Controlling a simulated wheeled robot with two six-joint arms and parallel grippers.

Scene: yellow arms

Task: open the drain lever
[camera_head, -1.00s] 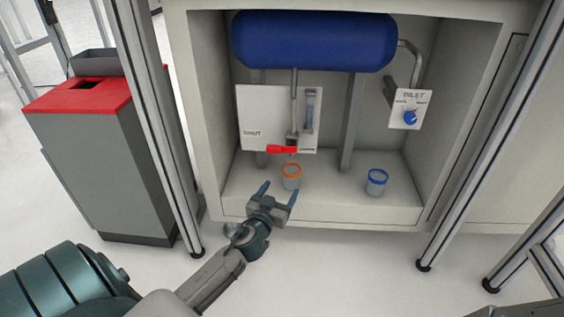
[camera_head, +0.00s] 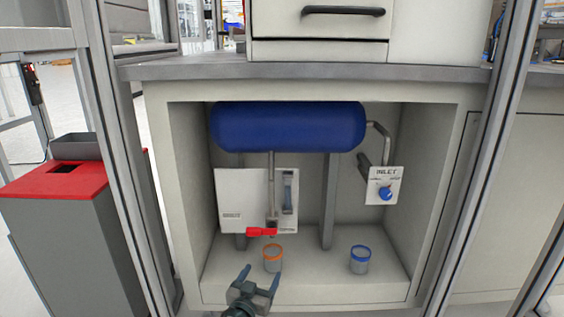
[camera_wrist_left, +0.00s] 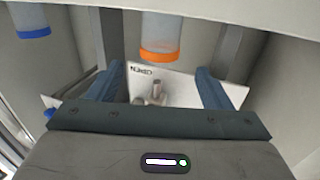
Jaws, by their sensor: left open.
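The red drain lever (camera_head: 262,232) lies sideways at the bottom of a grey pipe (camera_head: 271,185), in front of a white panel (camera_head: 232,190) inside the cabinet. My left gripper (camera_head: 260,275) is open and empty. It is in front of the cabinet opening, below and apart from the lever. In the left wrist view its two blue-grey fingers (camera_wrist_left: 163,80) stand apart, with the white panel (camera_wrist_left: 225,90) and a metal pipe end between them. I cannot make out the red lever in that view. My right gripper is out of view.
An orange-rimmed cup (camera_head: 273,262) stands below the lever, close to my left gripper. A blue-rimmed cup (camera_head: 360,264) stands to the right. A blue tank (camera_head: 288,127) and an inlet panel (camera_head: 383,190) are above. Metal posts (camera_head: 120,190) flank the cabinet.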

